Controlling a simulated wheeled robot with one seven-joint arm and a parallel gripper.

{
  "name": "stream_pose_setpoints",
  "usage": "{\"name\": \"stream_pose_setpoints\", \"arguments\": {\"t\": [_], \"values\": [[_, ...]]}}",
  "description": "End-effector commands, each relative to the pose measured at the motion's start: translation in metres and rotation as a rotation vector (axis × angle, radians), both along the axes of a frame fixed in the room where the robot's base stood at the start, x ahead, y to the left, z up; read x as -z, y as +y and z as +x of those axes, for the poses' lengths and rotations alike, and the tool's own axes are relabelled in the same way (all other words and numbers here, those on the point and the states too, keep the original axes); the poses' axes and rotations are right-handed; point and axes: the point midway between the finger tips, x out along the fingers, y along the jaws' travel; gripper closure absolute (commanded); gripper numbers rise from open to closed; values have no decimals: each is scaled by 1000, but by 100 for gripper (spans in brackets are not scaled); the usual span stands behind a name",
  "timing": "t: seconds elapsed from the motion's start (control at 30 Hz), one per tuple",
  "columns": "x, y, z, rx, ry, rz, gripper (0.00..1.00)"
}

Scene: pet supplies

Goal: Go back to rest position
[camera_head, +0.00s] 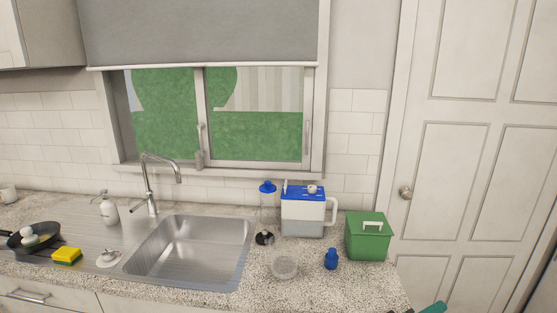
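My gripper does not show in the camera_head view. A green box (368,240) with a white handle on its lid stands at the right end of the counter. A white jug-like container (303,216) with a blue lid stands to its left. A clear bottle (267,205) with a blue cap stands beside that container. A small blue bottle-shaped item (331,259) and a clear bowl (285,265) are in front. A teal and dark piece (433,308) shows at the bottom right edge; I cannot tell what it is.
A steel sink (187,250) with a tall faucet (150,182) fills the middle of the counter (235,300). A soap dispenser (109,208), a yellow sponge (67,256) and a black pan (35,237) are on the left. A closed white door (480,140) is at right.

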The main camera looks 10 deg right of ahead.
Motion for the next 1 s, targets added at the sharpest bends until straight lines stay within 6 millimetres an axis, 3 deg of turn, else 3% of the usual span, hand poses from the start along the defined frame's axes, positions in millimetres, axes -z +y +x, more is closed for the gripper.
{"name": "stream_pose_setpoints", "arguments": {"t": [0.27,0.53,0.77,1.0], "values": [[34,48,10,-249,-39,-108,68],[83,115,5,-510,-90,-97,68],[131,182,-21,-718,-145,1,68],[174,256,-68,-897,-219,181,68]]}}
